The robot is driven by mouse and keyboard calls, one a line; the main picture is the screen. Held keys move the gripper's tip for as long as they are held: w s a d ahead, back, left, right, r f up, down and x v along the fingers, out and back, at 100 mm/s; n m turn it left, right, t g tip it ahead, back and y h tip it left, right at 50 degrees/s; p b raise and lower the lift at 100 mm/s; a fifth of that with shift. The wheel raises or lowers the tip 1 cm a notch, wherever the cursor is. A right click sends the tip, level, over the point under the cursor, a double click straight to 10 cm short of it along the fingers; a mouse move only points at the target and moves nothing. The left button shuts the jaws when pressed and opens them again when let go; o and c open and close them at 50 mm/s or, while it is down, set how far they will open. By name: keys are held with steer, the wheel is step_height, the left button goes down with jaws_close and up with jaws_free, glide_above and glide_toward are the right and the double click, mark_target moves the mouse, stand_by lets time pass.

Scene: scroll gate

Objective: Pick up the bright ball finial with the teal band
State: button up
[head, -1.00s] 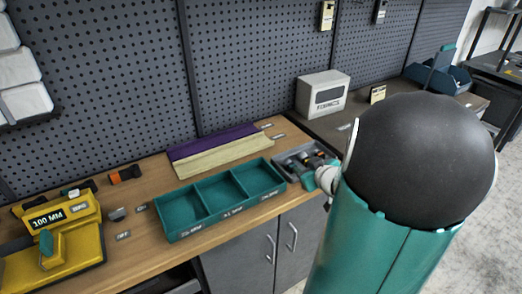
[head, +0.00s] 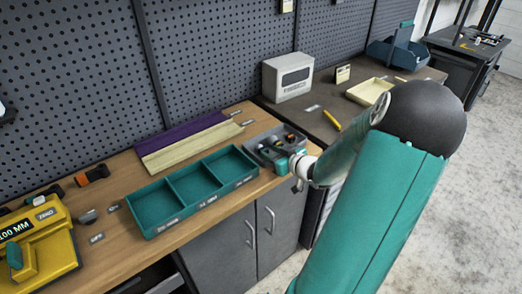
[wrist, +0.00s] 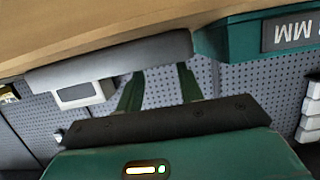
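A small grey tray (head: 257,141) on the right end of the wooden bench holds several small dark, orange and light parts. They are too small and partly covered for me to tell a ball finial with a teal band among them. My gripper (head: 281,162) is at the tray's front right side in the head view. In the wrist view my gripper (wrist: 161,78) shows two fingers spread apart with nothing visible between them. A grey edge, apparently the tray's wall (wrist: 110,60), crosses in front of the fingertips, and the tray's inside is hidden there.
A teal three-compartment bin (head: 190,190) stands left of the tray, with purple and cream strips (head: 185,145) behind it. A white box (head: 287,76) and cream tray (head: 369,91) lie right. A yellow fixture (head: 40,245) stands at far left.

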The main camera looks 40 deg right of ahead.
mark_target(263, 149)
steer(key=x, duration=0.5)
steer(key=shift+d+f, duration=0.1)
steer(key=shift+c, duration=0.5)
jaws_close()
